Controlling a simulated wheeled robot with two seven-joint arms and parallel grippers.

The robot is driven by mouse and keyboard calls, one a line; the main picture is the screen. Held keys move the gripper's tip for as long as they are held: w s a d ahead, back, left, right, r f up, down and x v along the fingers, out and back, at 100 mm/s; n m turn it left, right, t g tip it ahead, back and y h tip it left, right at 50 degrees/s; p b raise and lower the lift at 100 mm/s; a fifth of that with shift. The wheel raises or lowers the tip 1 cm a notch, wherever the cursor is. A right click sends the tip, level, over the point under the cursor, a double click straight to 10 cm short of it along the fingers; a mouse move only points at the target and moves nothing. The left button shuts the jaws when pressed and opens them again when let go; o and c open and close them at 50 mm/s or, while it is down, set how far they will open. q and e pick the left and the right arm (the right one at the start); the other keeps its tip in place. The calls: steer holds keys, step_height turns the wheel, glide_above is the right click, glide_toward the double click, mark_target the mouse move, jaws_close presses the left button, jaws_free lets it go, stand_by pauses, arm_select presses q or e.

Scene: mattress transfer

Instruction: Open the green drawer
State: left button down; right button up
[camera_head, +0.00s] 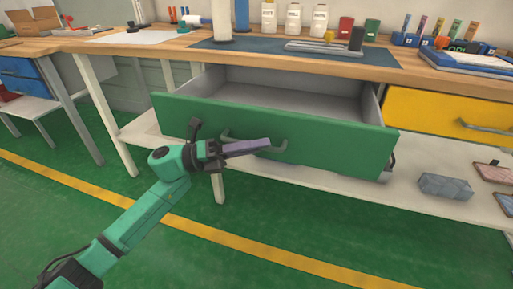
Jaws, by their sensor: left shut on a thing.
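The green drawer (330,140) stands pulled out from under the wooden workbench, and its grey inside (290,92) shows. Its handle (281,146) is on the green front, with the middle of its bar partly covered. My left gripper (217,153) is in front of the drawer face, at the left part of the handle. I cannot tell whether the bar touches the handle. My right gripper is not in view.
A yellow drawer (440,112) is shut at the right. A lower white shelf (440,205) holds a grey-blue box (445,186) and other pieces. The benchtop (150,45) carries bottles, tools and a blue mat (375,55). The green floor (250,215) in front is clear.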

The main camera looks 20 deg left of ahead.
arm_select(q)
steer(key=shift+s, duration=0.15)
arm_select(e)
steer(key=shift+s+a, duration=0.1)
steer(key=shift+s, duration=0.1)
arm_select(q)
steer(key=c, duration=0.9)
jaws_free()
steer(key=v, duration=1.4)
steer(key=shift+a+f, duration=0.1)
steer(key=shift+a, duration=0.2)
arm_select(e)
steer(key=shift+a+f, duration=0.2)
